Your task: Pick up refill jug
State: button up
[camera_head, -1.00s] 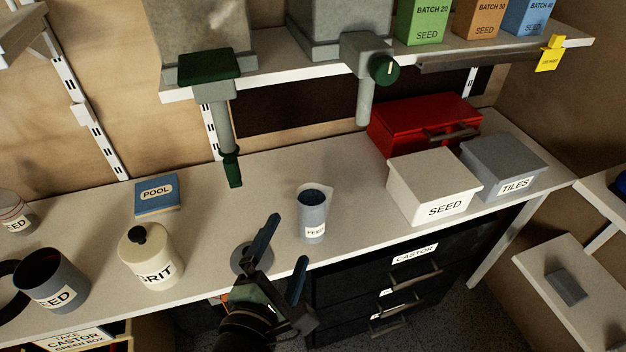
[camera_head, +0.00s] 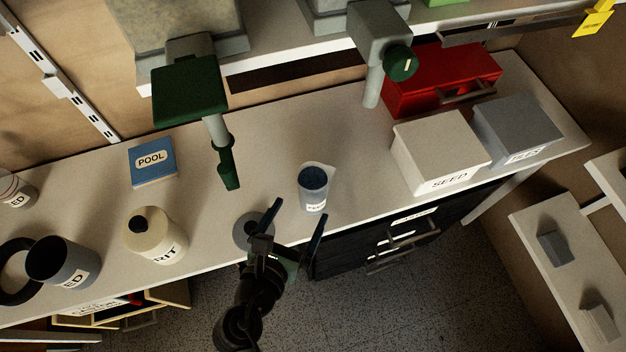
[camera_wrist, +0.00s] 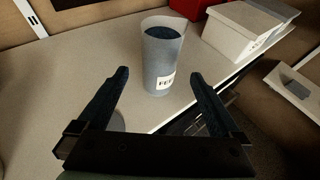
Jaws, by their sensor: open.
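The jug (camera_head: 313,188) is a translucent grey, upright cup-like vessel with a small pour lip, a dark blue inside and a partly legible white label. It stands on the bench near the front edge. It also shows upright in the wrist view (camera_wrist: 160,62), beyond and between my fingertips. My gripper (camera_head: 300,208) is open and empty, at the bench's front edge just short of the jug. In the wrist view my gripper (camera_wrist: 159,74) has one dark finger on each side of the jug's line. No contact is visible.
A grey disc (camera_head: 252,232) lies left of my gripper. A GRIT jar (camera_head: 155,243) and POOL box (camera_head: 152,162) stand farther left. A green-tipped spout (camera_head: 222,160) hangs behind. The SEED box (camera_head: 440,155) stands right. Bench (camera_head: 270,165) around the jug is clear.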

jog(key=x, duration=0.9)
jog(key=shift+f+b, duration=0.1)
jog(key=shift+b, duration=0.3)
jog(key=shift+c, duration=0.3)
grip_shut()
